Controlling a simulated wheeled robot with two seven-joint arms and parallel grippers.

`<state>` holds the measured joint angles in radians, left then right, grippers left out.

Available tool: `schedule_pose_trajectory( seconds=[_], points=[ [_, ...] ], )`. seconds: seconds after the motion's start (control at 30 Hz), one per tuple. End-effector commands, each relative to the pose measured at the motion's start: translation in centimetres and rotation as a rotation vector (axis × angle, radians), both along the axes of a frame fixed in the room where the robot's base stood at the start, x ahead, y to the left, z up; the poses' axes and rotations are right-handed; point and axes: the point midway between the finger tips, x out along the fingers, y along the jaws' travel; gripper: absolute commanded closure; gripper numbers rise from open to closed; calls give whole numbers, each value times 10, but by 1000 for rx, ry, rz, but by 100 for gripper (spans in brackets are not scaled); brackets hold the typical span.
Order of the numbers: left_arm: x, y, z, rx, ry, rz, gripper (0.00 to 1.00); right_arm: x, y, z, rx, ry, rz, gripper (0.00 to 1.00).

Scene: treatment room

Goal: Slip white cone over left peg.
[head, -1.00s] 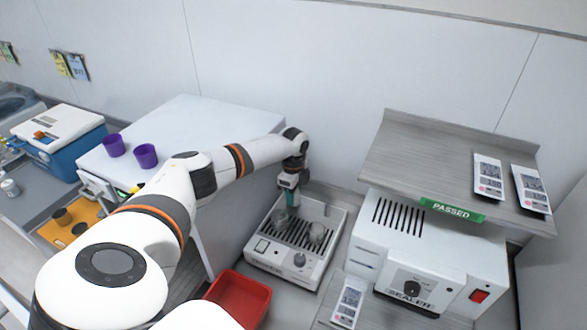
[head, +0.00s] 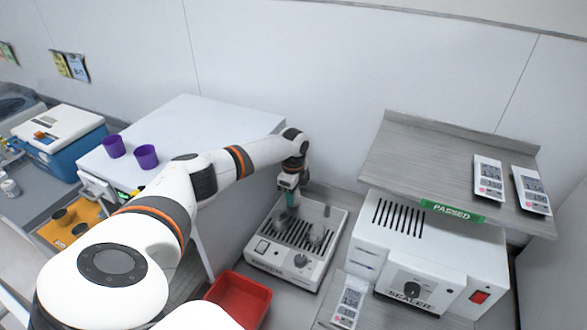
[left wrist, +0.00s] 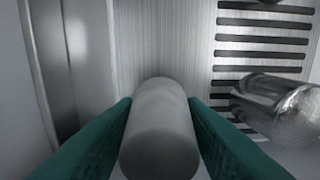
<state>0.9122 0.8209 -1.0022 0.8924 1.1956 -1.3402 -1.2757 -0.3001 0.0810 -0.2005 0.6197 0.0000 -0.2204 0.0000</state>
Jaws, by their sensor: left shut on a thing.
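My left gripper (head: 292,203) is over the far left part of the white slotted device (head: 262,262). In the left wrist view its teal fingers (left wrist: 160,138) are shut on a pale grey-white, rounded piece (left wrist: 160,125), which may be the white cone. The piece narrows little, and its far end points to the metal surface. A shiny, see-through or metallic rounded object (left wrist: 285,108) lies to its right over the slots; in the head view it is small and blurred (head: 317,236). I cannot make out the left peg with certainty. My right gripper is not in view.
A red bin (head: 240,297) stands in front of the device. The white sealer (head: 440,262) with a grey shelf (head: 420,160) stands to the right. Two purple cups (head: 146,156) stand on a white cabinet (head: 200,125) at left. The wall is close behind the device.

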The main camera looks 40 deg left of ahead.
Motion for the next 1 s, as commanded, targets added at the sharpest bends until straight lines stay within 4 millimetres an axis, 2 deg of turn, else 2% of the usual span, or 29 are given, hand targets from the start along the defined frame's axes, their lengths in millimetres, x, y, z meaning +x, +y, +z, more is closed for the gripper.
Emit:
schedule_pose_trajectory(
  seconds=[0.43,1.0],
  points=[
    [0,0,-3,0,1,0,84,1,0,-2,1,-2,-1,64],
    [0,0,11,0,1,-1,84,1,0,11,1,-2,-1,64]
  ],
)
